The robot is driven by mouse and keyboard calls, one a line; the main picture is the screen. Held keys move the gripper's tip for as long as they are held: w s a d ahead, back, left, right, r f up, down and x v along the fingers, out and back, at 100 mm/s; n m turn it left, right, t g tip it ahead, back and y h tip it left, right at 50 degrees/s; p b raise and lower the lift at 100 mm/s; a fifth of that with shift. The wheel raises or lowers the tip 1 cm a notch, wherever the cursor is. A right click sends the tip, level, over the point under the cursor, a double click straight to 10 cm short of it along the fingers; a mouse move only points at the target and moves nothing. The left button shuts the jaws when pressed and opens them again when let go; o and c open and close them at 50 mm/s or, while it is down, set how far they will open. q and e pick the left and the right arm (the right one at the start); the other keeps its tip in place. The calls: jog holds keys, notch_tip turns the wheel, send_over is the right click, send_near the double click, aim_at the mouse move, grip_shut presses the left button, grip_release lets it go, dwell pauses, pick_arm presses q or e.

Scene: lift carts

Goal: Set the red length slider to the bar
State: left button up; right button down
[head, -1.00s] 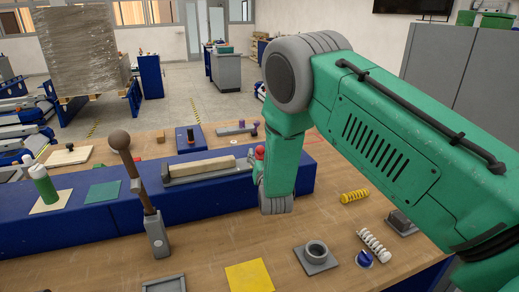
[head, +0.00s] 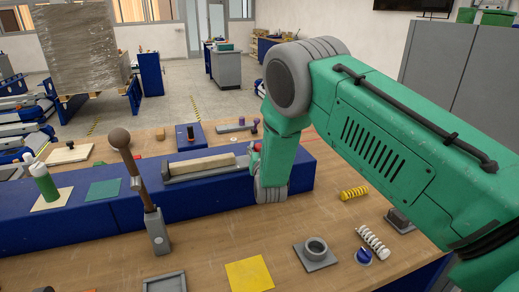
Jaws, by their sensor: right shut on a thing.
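The red slider (head: 257,147) shows as a small red knob at the right end of a grey rail (head: 210,174), mostly hidden behind my right arm. A pale wooden bar (head: 202,165) lies along the rail, its right end close to the slider. The rail sits on a long blue block (head: 120,213). My right gripper (head: 254,164) is at the slider, shut on it; its fingers are largely hidden by the green wrist. I cannot tell whether the slider touches the bar. My left gripper is not in view.
A green bottle (head: 43,182) stands on the block's left part. A yellow square (head: 249,274), a grey ring block (head: 315,252) and springs (head: 354,192) lie on the table in front.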

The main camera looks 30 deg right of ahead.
jog(key=shift+w+a+b, duration=0.2)
jog(key=shift+a, duration=0.6)
jog(key=shift+w+a+b, duration=0.15)
jog(key=shift+a, duration=0.65)
jog(key=c, duration=1.2)
grip_release()
jog(key=v, duration=1.2)
jog(key=shift+w, duration=0.1)
